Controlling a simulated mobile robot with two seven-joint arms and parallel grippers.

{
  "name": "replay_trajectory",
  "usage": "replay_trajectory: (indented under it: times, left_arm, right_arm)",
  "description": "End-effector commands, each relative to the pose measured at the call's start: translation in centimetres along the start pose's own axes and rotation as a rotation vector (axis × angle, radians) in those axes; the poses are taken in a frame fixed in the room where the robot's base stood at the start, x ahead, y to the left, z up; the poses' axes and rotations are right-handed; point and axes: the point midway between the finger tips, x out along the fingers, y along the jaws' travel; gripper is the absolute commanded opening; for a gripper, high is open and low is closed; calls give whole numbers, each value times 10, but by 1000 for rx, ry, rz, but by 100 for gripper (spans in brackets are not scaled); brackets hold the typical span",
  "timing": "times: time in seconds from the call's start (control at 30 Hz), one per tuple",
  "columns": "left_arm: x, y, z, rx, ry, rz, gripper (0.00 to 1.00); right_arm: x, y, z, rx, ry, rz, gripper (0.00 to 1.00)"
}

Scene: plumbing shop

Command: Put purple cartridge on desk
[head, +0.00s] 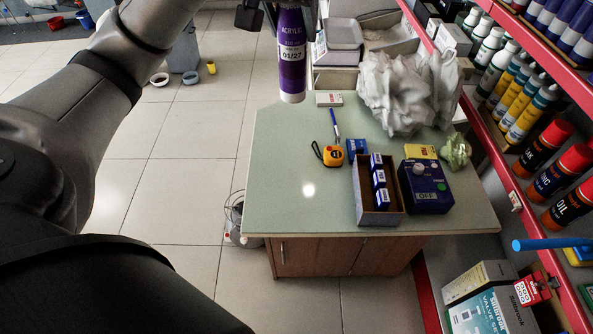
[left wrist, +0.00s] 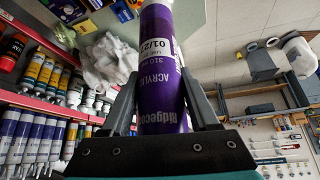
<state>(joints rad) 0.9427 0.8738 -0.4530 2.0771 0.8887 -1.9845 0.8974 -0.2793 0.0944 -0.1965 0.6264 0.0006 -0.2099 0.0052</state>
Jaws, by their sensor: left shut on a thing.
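The purple cartridge (head: 291,60), with a white label band, hangs roughly upright at the top of the head view, its upper part cut off by the frame edge. My left gripper (left wrist: 160,92) is shut on the purple cartridge, with one finger on each side of it in the left wrist view; only a dark part of the gripper shows at the top of the head view. The desk (head: 285,150) has a pale green top and a wooden front. The cartridge appears over the desk's far left edge, clear of its top. My right gripper is not in view.
On the desk are a yellow tape measure (head: 333,155), an open box (head: 362,195) of small blue boxes, a dark blue device (head: 424,188) and a crumpled white bag (head: 402,92). The desk's left and front-left top is clear. A red-edged shelf (head: 497,150) of bottles stands at right.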

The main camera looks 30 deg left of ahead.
Motion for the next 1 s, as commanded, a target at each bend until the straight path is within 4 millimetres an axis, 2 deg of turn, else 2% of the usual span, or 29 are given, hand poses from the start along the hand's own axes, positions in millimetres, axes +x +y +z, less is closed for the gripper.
replay_trajectory:
  times: [0.03, 0.13, 0.27, 0.4, 0.6, 0.83, 1.0]
  left_arm:
    - [16, 0, 10, -2, 4, 1, 0]
    - [34, 0, 21, -2, 4, 1, 0]
    - [56, 0, 36, -2, 5, 1, 0]
    - [78, 0, 50, -2, 5, 1, 0]
    - [98, 0, 62, -2, 5, 1, 0]
    - [112, 0, 72, -2, 3, 0, 0]
    - [146, 0, 94, 0, 0, -1, 0]
  right_arm:
    - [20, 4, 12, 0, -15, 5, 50]
    - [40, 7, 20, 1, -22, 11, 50]
    - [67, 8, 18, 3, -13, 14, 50]
    - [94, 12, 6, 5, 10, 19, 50]
    - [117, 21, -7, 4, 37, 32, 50]
    - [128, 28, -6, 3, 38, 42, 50]
    - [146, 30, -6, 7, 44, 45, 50]
